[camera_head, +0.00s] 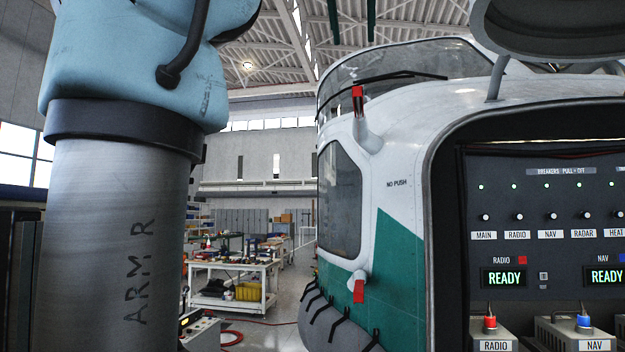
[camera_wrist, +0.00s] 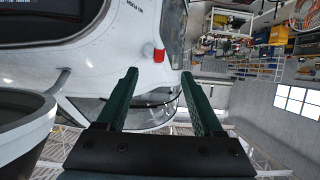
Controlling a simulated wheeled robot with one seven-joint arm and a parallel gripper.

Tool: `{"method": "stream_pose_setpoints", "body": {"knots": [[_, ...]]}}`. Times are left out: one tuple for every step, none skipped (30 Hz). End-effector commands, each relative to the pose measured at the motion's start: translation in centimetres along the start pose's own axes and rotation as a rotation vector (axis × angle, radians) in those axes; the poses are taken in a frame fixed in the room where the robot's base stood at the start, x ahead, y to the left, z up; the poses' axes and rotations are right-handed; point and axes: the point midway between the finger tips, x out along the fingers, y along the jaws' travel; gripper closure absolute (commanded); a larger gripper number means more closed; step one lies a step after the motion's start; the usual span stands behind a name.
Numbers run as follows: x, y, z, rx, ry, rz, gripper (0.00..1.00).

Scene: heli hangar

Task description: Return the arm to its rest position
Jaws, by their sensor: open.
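My gripper (camera_wrist: 159,74) shows in the wrist view as two green fingers spread wide apart, with nothing between them. It is not seen in the head view. There, my arm (camera_head: 120,230) stands at the left, a grey link marked ARM R under a light blue joint cover. The wrist picture is upside down. A helicopter nose (camera_wrist: 115,50) in white lies beyond the fingers, with a red-tipped fitting (camera_wrist: 153,53) past the gap between them. I cannot tell how far the fingers are from the hull.
The white and green helicopter (camera_head: 400,240) fills the right of the head view. Its open bay holds a panel (camera_head: 545,200) with READY displays and RADIO and NAV units. A cluttered workbench (camera_head: 235,267) stands behind. A red hose (camera_head: 235,338) lies on the floor.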

Motion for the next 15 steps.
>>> {"method": "stream_pose_setpoints", "body": {"knots": [[0.7, 0.1, 0.3, 0.006, -0.010, -0.003, 0.32], [1.1, 0.1, 0.5, 0.010, -0.015, -0.003, 0.32], [1.6, 0.2, 0.7, 0.015, -0.021, -0.004, 0.32], [2.0, 0.2, 0.9, 0.019, -0.027, -0.005, 0.32], [2.4, 0.3, 1.2, 0.023, -0.033, -0.006, 0.32], [2.9, 0.3, 1.4, 0.028, -0.040, -0.007, 0.32], [3.4, 0.4, 1.7, 0.032, -0.046, -0.008, 0.32], [3.8, 0.4, 1.9, 0.036, -0.051, -0.009, 0.32], [4.4, 0.5, 2.2, 0.042, -0.060, -0.010, 0.32], [5.0, 0.5, 2.6, 0.048, -0.069, -0.012, 0.32], [5.5, 0.5, 2.9, 0.053, -0.076, -0.012, 0.32], [6.4, 0.6, 3.4, 0.060, -0.088, -0.013, 0.32], [7.0, 0.6, 3.8, 0.066, -0.098, -0.014, 0.32], [7.7, 0.7, 4.3, 0.072, -0.110, -0.015, 0.32], [8.7, 0.7, 5.0, 0.080, -0.124, -0.016, 0.32]]}}
